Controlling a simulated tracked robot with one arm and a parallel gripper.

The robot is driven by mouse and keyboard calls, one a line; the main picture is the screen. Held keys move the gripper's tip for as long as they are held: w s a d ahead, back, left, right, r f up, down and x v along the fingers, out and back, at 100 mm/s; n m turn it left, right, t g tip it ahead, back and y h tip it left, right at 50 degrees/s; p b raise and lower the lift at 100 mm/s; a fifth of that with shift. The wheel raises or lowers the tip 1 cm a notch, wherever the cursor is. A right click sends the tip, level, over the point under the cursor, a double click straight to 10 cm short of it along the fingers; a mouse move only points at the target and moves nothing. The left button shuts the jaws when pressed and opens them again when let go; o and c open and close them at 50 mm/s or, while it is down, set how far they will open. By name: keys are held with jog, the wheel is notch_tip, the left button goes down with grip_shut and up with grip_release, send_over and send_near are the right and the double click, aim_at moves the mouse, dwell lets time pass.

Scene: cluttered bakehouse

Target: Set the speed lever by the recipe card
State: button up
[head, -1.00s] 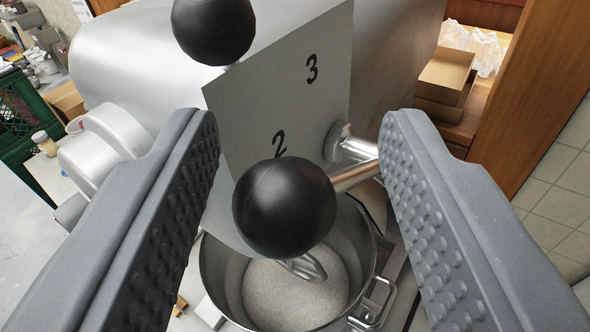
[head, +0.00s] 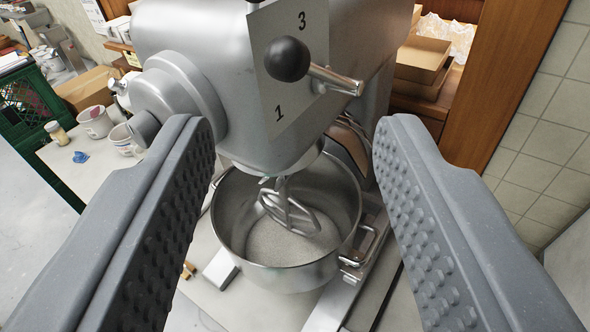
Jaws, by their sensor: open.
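The speed lever (head: 345,82) sticks out from the mixer's side on a metal shaft with a black ball knob (head: 287,59). The knob shows between the figures 3 and 1 on the grey number plate (head: 317,38), and covers the spot between them. My gripper (head: 292,125) is open and empty. Its two ridged grey fingers stand wide apart on either side of the mixer (head: 200,40) in the picture, nearer to me than the knob and clear of it. No recipe card can be read in view.
A steel bowl (head: 232,225) with pale flour-like contents and a metal beater (head: 290,212) sits below the mixer head. Mugs (head: 95,122) and a small jar (head: 57,132) stand at the left. A wooden cabinet (head: 502,70) with cardboard boxes is at the right.

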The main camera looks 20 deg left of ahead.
dwell(0.3)
jog(key=s+a+f+h+b, duration=0.1)
jog(key=a+f+b, duration=0.1)
jog(key=a, duration=0.6)
jog(key=s+a+f+g+b, duration=0.1)
jog(key=s+a+b, duration=0.15)
jog(key=a, duration=0.55)
jog(key=s+a+f+h+b, duration=0.1)
jog(key=a+f+b, duration=0.1)
jog(key=a, duration=0.6)
jog(key=s+a+f+m+h+b, duration=0.1)
jog(key=s+a+f+b, duration=0.1)
jog(key=a+f, duration=0.2)
notch_tip(320, 180, down, 2)
jog(key=shift+s+m+h+b, duration=0.3)
jog(key=shift+h+b, duration=0.05)
jog(key=shift+h, duration=0.05)
jog(key=shift+s+a+f, duration=0.1)
jog(key=shift+f, duration=0.15)
jog(key=c, duration=0.4)
jog(key=shift+f, duration=0.1)
grip_shut()
